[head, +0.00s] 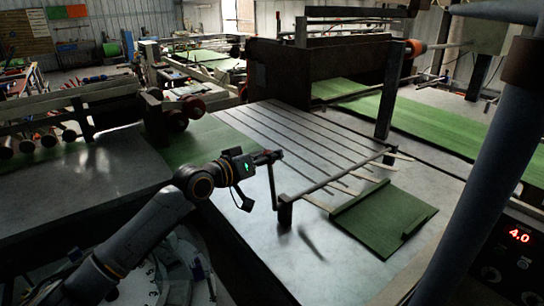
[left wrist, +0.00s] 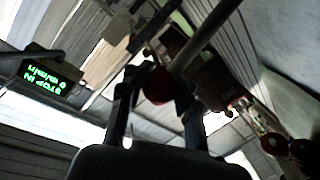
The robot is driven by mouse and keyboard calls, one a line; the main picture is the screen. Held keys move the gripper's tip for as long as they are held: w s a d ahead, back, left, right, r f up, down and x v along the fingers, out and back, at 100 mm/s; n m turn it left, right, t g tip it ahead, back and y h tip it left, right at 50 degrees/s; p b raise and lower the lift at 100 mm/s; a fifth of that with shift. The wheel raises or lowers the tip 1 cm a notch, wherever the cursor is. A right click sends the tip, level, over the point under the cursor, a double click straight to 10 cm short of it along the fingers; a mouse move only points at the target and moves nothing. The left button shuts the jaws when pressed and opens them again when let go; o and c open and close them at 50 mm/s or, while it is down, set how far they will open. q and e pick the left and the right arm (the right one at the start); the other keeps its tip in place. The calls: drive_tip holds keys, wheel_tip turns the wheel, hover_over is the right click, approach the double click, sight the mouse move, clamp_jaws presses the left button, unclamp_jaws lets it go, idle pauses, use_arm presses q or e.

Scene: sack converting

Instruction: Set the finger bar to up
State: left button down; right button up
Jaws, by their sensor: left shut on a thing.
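The finger bar (head: 335,177) is a dark rod across the front end of the slatted table, held between a short block and a post. Pale flat fingers (head: 347,188) stick out along it. A thin upright lever (head: 273,188) rises at the bar's left end. My left gripper (head: 270,156) is at the lever's top and shut on it. In the left wrist view a dark red knob (left wrist: 157,88) sits between the two fingers of my left gripper (left wrist: 158,82). The fingers hide most of the knob in the head view. My right gripper is not in view.
A folded green sack (head: 388,217) lies on the metal table just right of the bar. A control panel (head: 510,255) with a red 4.0 is at the lower right. Rollers (head: 180,112) stand behind my left arm.

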use_arm(q)
drive_tip(key=c, duration=1.2)
unclamp_jaws()
drive_tip(key=shift+a+f, duration=0.1)
drive_tip(key=shift+a, duration=0.15)
drive_tip(key=shift+o, duration=1.2)
drive_tip(key=shift+a, duration=0.25)
drive_tip(key=shift+s, duration=0.1)
drive_tip(key=shift+s, duration=0.2)
drive_tip(key=v, duration=1.1)
drive_tip(key=shift+a+r, duration=0.2)
drive_tip(key=shift+a, duration=0.15)
